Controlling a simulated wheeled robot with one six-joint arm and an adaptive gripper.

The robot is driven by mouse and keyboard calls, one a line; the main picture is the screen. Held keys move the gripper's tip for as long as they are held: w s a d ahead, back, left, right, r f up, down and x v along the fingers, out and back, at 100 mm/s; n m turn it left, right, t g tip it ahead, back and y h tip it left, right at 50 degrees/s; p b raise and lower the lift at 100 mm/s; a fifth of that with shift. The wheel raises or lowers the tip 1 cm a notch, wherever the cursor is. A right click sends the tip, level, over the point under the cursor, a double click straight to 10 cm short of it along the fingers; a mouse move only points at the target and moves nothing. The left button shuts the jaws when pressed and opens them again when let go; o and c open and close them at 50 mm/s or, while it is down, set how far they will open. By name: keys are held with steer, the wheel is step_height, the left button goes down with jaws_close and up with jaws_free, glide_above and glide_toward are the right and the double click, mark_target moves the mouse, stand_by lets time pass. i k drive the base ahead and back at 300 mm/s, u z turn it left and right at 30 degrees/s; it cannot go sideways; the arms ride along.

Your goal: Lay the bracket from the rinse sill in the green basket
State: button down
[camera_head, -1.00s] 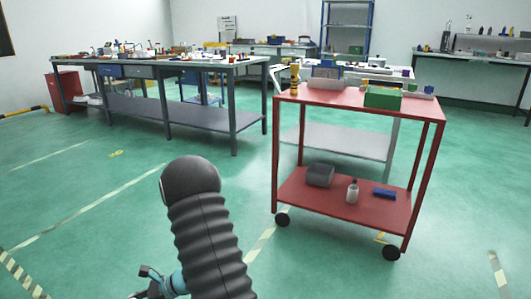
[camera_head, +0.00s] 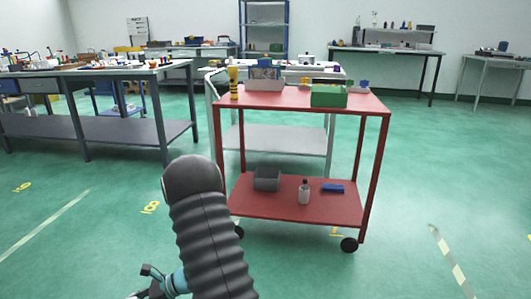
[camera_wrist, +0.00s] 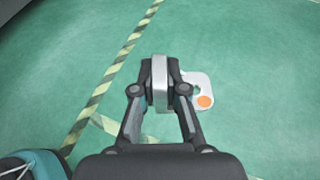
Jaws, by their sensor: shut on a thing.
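My gripper (camera_wrist: 160,103) is shut on the bracket (camera_wrist: 198,82), a pale metal piece with a hole and an orange round mark. In the wrist view, the bracket is held above the green floor and sticks out to the right of the fingers. The green basket (camera_head: 328,96) stands on the top of the red cart (camera_head: 300,104), to the right of its middle. In the head view, my gripper shows only in part at the bottom left, well apart from the cart, and the bracket is not visible there. The basket's inside is mostly hidden by its front wall.
On the cart's top stand a grey bin (camera_head: 266,84) and a yellow-and-black column (camera_head: 233,82). Its lower shelf holds a dark grey box (camera_head: 267,180), a bottle (camera_head: 304,191) and a blue block (camera_head: 332,188). A long workbench (camera_head: 90,72) stands at left. Floor before the cart is open.

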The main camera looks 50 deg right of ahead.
mark_target(327, 104)
steer(key=i, duration=0.9)
steer(key=z, duration=1.75)
